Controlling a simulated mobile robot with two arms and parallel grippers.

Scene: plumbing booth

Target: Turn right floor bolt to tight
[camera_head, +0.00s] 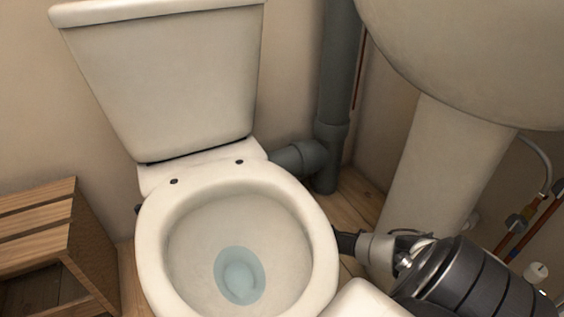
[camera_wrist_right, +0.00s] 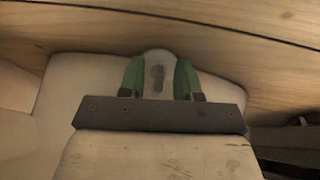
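The white toilet bowl (camera_head: 322,235) stands in the middle of the head view. My right gripper (camera_head: 346,242) reaches in low from the right, and its fingertips are hidden behind the bowl's right side. In the right wrist view my right gripper (camera_wrist_right: 159,72) has two green fingers spread apart. Between them lies a pale rounded foot lug of the toilet (camera_wrist_right: 158,56) with a small dark mark, apparently the right floor bolt (camera_wrist_right: 157,77). A gap shows on both sides of the mark. Contact with the lug cannot be told. My left gripper is not in view.
A grey soil pipe (camera_head: 337,80) rises behind the toilet. A wooden crate (camera_head: 85,240) stands at the left. Copper pipes with valves (camera_head: 535,225) run at the far right. Wooden floor (camera_wrist_right: 250,45) shows beyond the lug.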

